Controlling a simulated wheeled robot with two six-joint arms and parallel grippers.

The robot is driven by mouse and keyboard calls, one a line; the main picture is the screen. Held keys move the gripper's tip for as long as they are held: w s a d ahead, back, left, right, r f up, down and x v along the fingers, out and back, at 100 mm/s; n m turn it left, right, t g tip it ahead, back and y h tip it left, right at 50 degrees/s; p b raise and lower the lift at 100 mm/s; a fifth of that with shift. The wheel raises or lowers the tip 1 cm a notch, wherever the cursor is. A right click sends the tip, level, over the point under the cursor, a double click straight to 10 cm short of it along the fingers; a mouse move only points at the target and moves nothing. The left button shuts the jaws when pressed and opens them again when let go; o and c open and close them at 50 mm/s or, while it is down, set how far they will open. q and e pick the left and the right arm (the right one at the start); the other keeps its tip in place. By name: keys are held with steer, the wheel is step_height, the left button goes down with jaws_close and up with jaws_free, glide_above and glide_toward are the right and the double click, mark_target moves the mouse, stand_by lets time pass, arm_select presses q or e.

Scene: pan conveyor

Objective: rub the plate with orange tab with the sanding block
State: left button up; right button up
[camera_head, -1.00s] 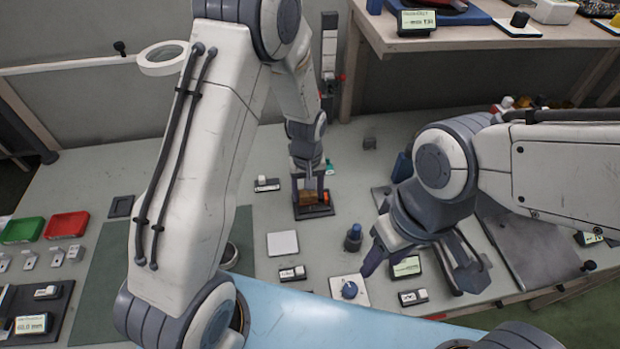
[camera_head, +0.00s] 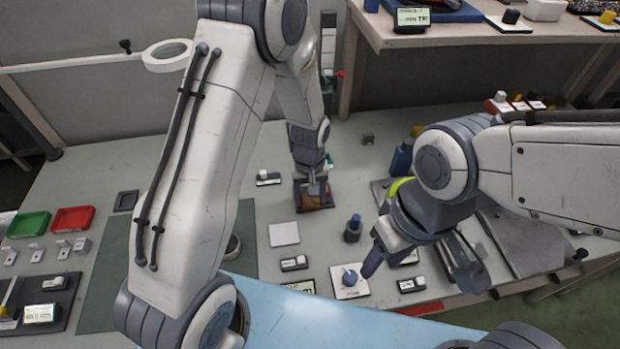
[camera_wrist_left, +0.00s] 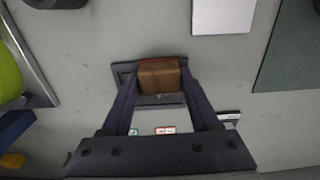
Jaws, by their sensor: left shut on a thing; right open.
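My left gripper (camera_head: 313,188) points down at the middle of the bench and is shut on a brown block, which I take for the sanding block. In the left wrist view the block (camera_wrist_left: 159,78) sits between the two fingers, with a reddish strip along its far edge. Below it lies a dark plate (camera_wrist_left: 124,70), mostly covered by block and fingers; I cannot tell if they touch. No orange tab shows clearly now. My right gripper (camera_head: 420,268) is open and empty over the bench's right part.
A white square pad (camera_head: 284,234) and a dark blue-capped bottle (camera_head: 353,230) stand nearer the front. A white plate with a blue knob (camera_head: 350,281) lies beside my right gripper. Red (camera_head: 72,220) and green (camera_head: 29,225) trays are at the left. A blue surface (camera_head: 290,312) runs along the front.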

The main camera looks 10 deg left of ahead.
arm_select(q)
steer(key=r, duration=0.2)
steer(key=shift+w+r+p, duration=0.25)
steer(key=shift+r+p, duration=0.05)
steer(key=shift+s+d+r+p, duration=0.1)
steer(key=shift+s+r+p, duration=0.05)
steer(key=shift+r+p, duration=0.55)
step_height(320, 180, up, 4)
steer(key=p, duration=0.3)
